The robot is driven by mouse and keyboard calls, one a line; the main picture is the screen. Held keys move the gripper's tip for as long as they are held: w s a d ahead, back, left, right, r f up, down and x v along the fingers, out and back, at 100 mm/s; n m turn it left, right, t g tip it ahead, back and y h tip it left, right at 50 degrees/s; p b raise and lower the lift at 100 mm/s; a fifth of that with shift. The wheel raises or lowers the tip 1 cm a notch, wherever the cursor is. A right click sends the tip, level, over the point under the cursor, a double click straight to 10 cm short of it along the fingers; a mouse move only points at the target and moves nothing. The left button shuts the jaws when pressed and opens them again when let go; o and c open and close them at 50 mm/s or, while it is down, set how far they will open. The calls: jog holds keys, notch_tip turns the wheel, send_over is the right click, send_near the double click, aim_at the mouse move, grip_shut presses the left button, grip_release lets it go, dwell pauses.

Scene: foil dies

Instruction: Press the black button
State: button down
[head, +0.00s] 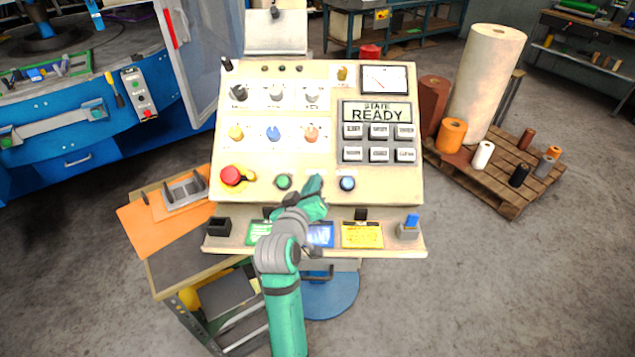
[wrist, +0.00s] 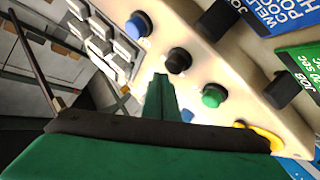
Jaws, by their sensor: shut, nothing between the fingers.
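The black button (wrist: 178,60) is a round dark cap on the cream panel, between a blue button (wrist: 138,24) and a green button (wrist: 214,95) in the wrist view. My gripper (wrist: 161,82) is shut and empty, its green fingertips beside the black button in that view. I cannot tell whether they touch it. In the head view my gripper (head: 316,184) is over the panel's lower row, between the green button (head: 283,181) and the blue button (head: 347,183). It hides the black button there.
The sloped control panel (head: 385,185) also bears a red stop button (head: 231,176), several knobs, and a keypad under a READY display (head: 377,112). A ledge with cards (head: 362,235) runs below. A pallet with rolls (head: 505,185) stands at the right.

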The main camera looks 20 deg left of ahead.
jog(key=s+r, duration=0.2)
jog(key=d+r, duration=0.1)
jog(key=r, duration=0.1)
jog(key=shift+s, duration=0.4)
jog(key=shift+a, duration=0.1)
dwell(0.6)
